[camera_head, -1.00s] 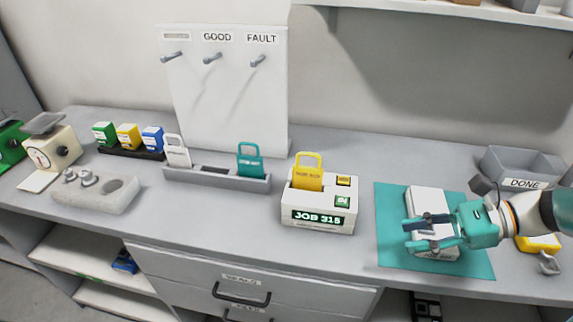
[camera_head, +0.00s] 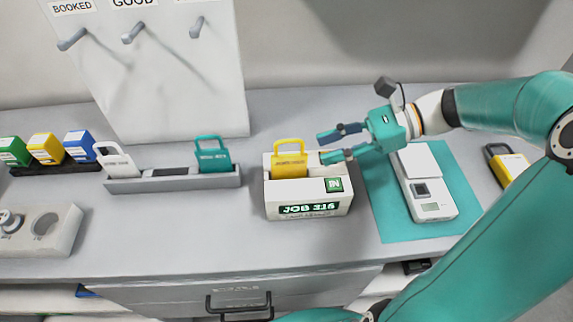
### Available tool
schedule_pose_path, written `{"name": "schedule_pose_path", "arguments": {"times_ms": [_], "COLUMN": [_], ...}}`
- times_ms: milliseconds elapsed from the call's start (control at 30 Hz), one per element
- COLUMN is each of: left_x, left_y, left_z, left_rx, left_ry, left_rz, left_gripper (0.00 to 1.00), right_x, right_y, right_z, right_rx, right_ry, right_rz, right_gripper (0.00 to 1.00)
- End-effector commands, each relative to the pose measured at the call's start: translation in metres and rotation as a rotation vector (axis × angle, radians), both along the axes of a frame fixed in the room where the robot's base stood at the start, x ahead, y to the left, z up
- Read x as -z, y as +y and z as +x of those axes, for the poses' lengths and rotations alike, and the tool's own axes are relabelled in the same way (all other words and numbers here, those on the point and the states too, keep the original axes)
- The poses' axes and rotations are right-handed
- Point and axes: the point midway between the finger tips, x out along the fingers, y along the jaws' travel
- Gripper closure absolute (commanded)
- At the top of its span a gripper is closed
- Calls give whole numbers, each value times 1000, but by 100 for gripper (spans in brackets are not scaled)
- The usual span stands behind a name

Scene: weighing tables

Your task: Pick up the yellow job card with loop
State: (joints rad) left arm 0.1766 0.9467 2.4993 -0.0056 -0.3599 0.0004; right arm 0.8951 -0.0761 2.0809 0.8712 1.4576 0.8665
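A gap shows between the fingertips and the card. My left gripper is not in view.
A grey rack (camera_head: 174,182) left of the box holds a white card (camera_head: 116,162) and a teal card (camera_head: 212,155). A white scale (camera_head: 428,187) lies on a teal mat (camera_head: 385,209) below my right arm. A yellow device (camera_head: 507,165) lies farther right. A pegboard (camera_head: 150,75) stands behind.

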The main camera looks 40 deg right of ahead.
Motion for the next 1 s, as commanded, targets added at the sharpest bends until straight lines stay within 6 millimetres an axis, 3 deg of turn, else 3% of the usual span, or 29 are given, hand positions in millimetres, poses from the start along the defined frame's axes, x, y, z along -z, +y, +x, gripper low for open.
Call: {"name": "schedule_pose_path", "arguments": {"times_ms": [200, 467, 800, 1000], "left_x": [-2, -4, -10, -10], "left_y": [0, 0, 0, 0], "left_z": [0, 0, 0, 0], "left_rx": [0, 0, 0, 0], "left_ry": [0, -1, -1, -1], "left_rz": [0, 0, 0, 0], "left_gripper": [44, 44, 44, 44], "right_x": [15, 21, 34, 36], "right_y": [35, 48, 83, 87], "right_z": [22, 31, 53, 56], "right_rx": [-10, -10, -11, -9], "right_ry": [0, 0, 1, 1], "right_rz": [4, 1, 1, -1], "right_gripper": [62, 62, 62, 62]}}
